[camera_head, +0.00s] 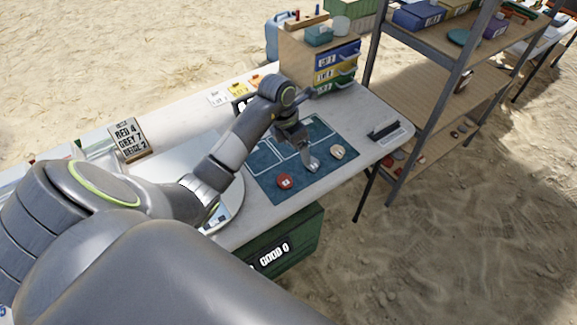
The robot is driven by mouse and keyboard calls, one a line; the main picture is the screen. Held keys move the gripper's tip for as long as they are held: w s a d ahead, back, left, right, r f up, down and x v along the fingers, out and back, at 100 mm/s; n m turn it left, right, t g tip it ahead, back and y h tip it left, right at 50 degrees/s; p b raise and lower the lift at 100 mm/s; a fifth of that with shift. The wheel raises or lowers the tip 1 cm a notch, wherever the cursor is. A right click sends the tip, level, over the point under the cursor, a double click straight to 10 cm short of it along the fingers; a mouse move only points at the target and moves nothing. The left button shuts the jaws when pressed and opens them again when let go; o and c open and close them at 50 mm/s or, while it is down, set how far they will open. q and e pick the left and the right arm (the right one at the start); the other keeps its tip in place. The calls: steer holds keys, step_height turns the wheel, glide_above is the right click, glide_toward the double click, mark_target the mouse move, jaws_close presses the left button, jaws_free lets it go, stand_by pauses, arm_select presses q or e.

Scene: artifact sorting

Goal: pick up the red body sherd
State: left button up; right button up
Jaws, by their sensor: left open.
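A small red sherd (284,181) with a pale mark lies on the blue mat (265,168), near its front-left edge. A beige sherd (337,151) lies on the mat just right of the gripper. My right gripper is out of view.
A drawer unit (298,62) stands at the table's back, with a shelving rack (440,65) to the right. A sign (128,138) and a round white surface (236,196) are left of the mat. A green crate (300,240) is below the table's front edge.

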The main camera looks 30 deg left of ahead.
arm_select(q)
steer(key=a+r+g+y, duration=0.1)
steer(key=a+y, duration=0.1)
steer(key=a, duration=0.1)
steer(key=b, duration=1.1)
glide_above(285, 180)
steer(key=shift+g, duration=0.3)
step_height(285, 180, down, 11)
steer(key=shift+s+a, duration=0.15)
steer(key=shift+f+b, duration=1)
steer(key=shift+b, duration=0.2)
steer(key=shift+f, duration=2)
steer(key=c, duration=1.1)
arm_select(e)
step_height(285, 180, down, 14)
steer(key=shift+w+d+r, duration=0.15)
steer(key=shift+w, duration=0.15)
